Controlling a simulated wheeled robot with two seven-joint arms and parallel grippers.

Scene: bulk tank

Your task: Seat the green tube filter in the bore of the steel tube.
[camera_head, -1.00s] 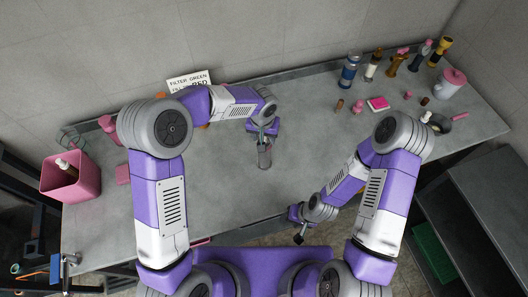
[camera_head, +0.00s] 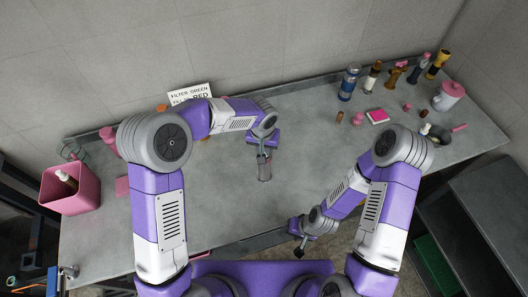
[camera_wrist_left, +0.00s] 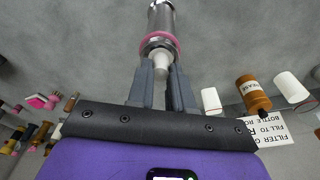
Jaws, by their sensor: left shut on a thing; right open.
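My left gripper (camera_wrist_left: 163,72) is shut on a pale, narrow piece (camera_wrist_left: 162,62), which I take to be the tube filter's end. It lines up with the tube's near end and appears to meet it; how deep it sits is hidden. Its green colour is not clear there. My right gripper (camera_head: 299,250) is open and empty by the bench's front edge.
A pink bin (camera_head: 70,190) stands at the bench's left end. A sign (camera_head: 190,94) is at the back. The bench middle is mostly clear.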

